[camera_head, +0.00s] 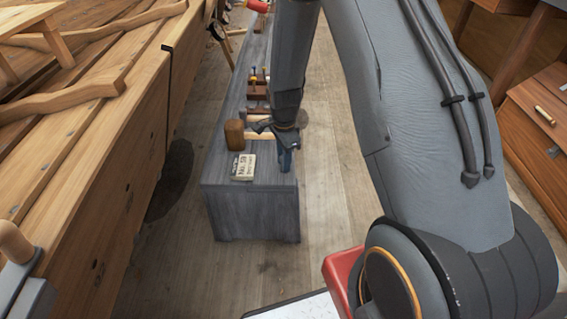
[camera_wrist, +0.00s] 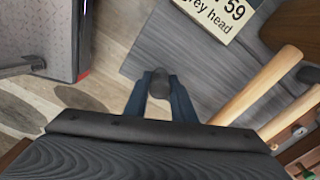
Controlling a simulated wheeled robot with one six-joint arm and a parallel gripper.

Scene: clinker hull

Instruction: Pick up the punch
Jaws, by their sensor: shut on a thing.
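My gripper (camera_head: 285,160) is over the near right end of the grey bench in the head view. In the wrist view its two blue-grey fingers (camera_wrist: 160,98) are shut on the punch, whose dark grey rounded head (camera_wrist: 160,83) shows between the fingertips. The rest of the punch is hidden below its head. In the head view I cannot make out the punch among the gripper and arm. A card (camera_head: 244,167) reading "No. 59" lies on the bench left of my gripper; in the wrist view the card (camera_wrist: 216,14) also reads "grey head".
The bench (camera_head: 250,205) also bears a wooden mallet (camera_head: 235,135) close behind the gripper and several tools farther back. Wooden handles (camera_wrist: 262,84) lie right of the fingers in the wrist view. The plank hull (camera_head: 120,150) stands left; bare floor (camera_head: 325,190) lies right.

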